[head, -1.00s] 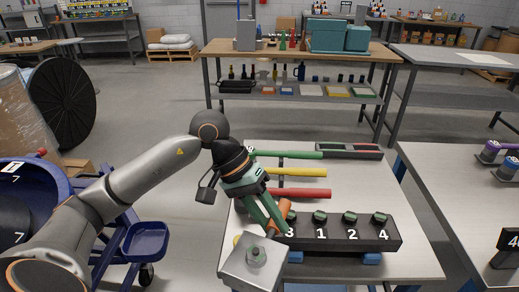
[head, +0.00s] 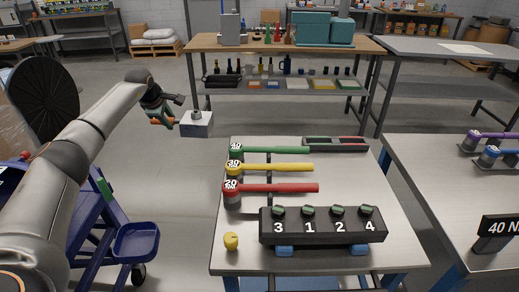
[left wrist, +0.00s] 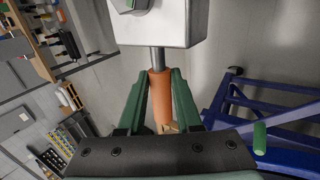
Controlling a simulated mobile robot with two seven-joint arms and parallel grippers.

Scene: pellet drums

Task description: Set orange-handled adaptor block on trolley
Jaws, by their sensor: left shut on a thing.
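The adaptor block (head: 196,126) is a pale grey metal block with a green-marked knob on top. Its orange handle (left wrist: 160,98) is between the green fingers of my left gripper (head: 174,121), which is shut on it. The block is held in the air left of the work table, beyond its far left corner. In the left wrist view the block (left wrist: 158,22) is at the top. The blue trolley (head: 84,222) stands at the lower left of the head view, partly hidden by my left arm; its blue frame (left wrist: 275,125) shows at right in the wrist view. My right gripper is not in view.
The work table (head: 222,262) holds green, yellow and red torque wrenches (head: 280,188), a black numbered socket rack (head: 322,230) and a yellow knob (head: 231,241). A blue tray (head: 136,240) juts from the trolley. A black reel (head: 42,95) stands behind. Floor between is clear.

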